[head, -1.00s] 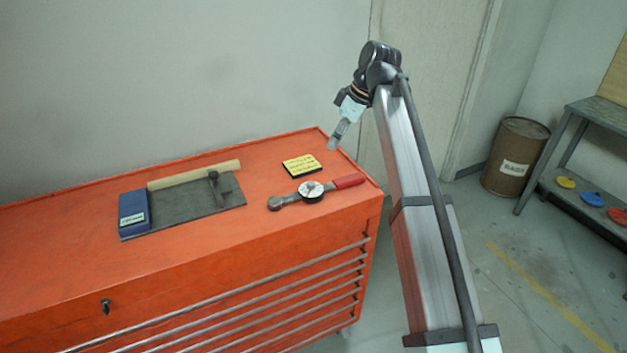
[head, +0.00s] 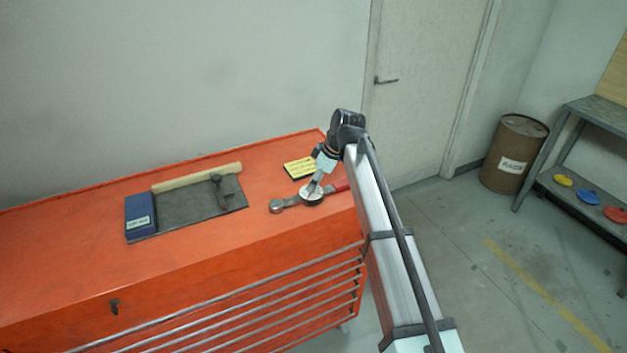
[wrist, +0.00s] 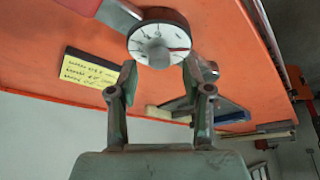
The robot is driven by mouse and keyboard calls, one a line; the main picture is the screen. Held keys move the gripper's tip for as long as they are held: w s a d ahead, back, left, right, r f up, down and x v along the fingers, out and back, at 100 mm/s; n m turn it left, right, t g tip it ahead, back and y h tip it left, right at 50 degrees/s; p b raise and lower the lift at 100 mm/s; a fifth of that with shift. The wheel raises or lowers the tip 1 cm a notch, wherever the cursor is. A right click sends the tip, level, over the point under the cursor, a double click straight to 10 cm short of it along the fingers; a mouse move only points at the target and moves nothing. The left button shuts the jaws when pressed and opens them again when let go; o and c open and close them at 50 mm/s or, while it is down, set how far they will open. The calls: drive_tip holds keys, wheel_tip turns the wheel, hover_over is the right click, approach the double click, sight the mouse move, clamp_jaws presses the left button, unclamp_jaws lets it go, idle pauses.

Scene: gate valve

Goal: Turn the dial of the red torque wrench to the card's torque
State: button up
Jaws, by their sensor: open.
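The red-handled torque wrench (head: 283,205) lies on top of the orange tool chest. Its round white dial (wrist: 158,43) with a red pointer shows large in the wrist view. My gripper (wrist: 157,72) is open, its two fingertips on either side of the dial's near edge; I cannot tell whether they touch it. In the head view my gripper (head: 312,190) is right at the dial and covers part of it. The yellow card (head: 299,168) lies on a dark pad behind the wrench. Its handwriting shows upside down in the wrist view (wrist: 90,70) and is too small to read surely.
A grey mat (head: 190,212) with a dark tool (head: 220,190), a pale roll (head: 197,178) and a blue box (head: 139,216) lies to the left on the orange chest (head: 70,255). The chest top between mat and wrench is clear. A rusty barrel (head: 513,150) stands farther right.

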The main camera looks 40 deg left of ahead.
drive_tip(key=shift+x, duration=0.9)
clamp_jaws()
drive_tip(key=shift+f+m, duration=0.1)
drive_tip(key=shift+m, duration=0.3)
drive_tip(key=shift+s+m+t+b, duration=0.1)
drive_tip(key=shift+m+t+b, duration=0.3)
drive_tip(key=shift+m+b, duration=0.1)
drive_tip(key=m+t+b, duration=0.1)
drive_tip(key=m, duration=0.2)
drive_tip(key=shift+s, duration=0.1)
drive_tip(key=m+t+b, duration=0.1)
drive_tip(key=m, duration=0.2)
drive_tip(key=m+t, duration=0.1)
drive_tip(key=m, duration=0.3)
drive_tip(key=shift+s+a+t+h+b, duration=0.1)
drive_tip(key=shift+s+t+h+b, duration=0.05)
drive_tip(key=shift+t+h+b, duration=0.2)
